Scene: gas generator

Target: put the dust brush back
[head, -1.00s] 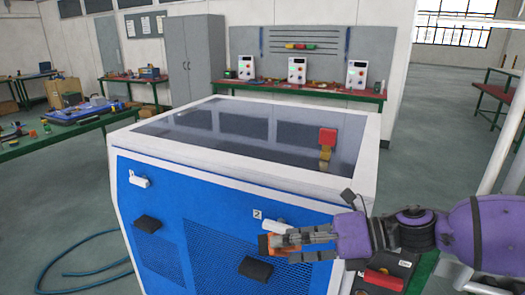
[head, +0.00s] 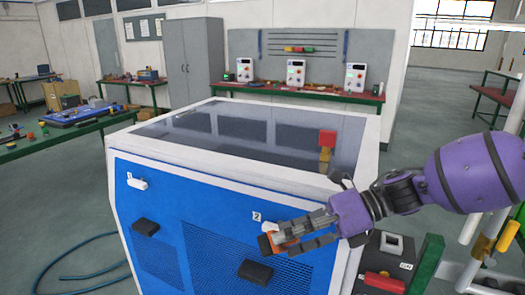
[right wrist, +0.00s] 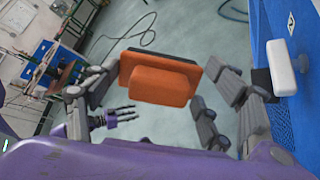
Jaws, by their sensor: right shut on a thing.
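The dust brush, an orange block on a dark base, is held between the fingers of my right gripper (right wrist: 165,90); its orange top (right wrist: 165,86) faces the right wrist camera. In the head view the brush (head: 267,246) shows as a small orange patch at the fingertips of my right gripper (head: 282,240), in front of the blue generator face. My left gripper (right wrist: 132,114) appears small in the right wrist view, behind and below the brush, with its fingers apart and empty. It is outside the head view.
The blue and white generator (head: 190,220) has a white knob (head: 137,183) by label 1 and dark handles (head: 146,226) (head: 256,271). Another white knob (right wrist: 281,68) is right of the brush. A blue hose (head: 75,262) lies on the floor.

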